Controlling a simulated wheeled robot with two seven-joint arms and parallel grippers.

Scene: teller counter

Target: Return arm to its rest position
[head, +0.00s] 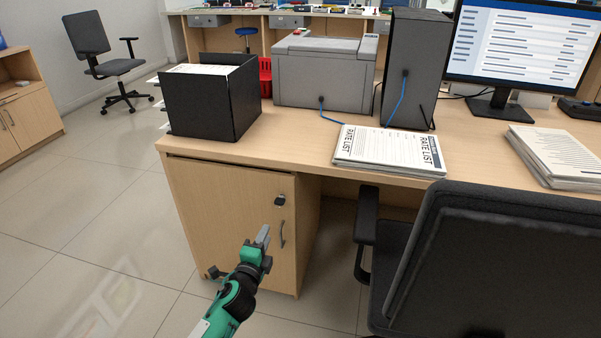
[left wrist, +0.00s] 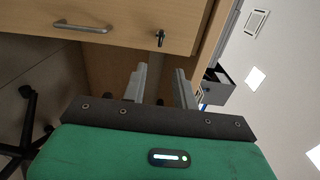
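My left gripper (head: 263,236) is green and black with grey fingers. In the head view it is in front of the wooden cabinet door (head: 225,205), just left of the door's handle (head: 282,234) and below its dark lock (head: 280,200). In the left wrist view the two fingers of the left gripper (left wrist: 160,88) stand apart with nothing held between them. The handle (left wrist: 82,27) and the lock with a key in it (left wrist: 160,38) show there, apart from the fingers. My right arm and gripper are in neither view.
The desk (head: 300,150) bears a black paper holder (head: 240,100), a grey printer (head: 325,80), a computer tower (head: 415,70), a rate list stack (head: 390,150) and a monitor (head: 525,45). A dark office chair (head: 490,265) stands at the right.

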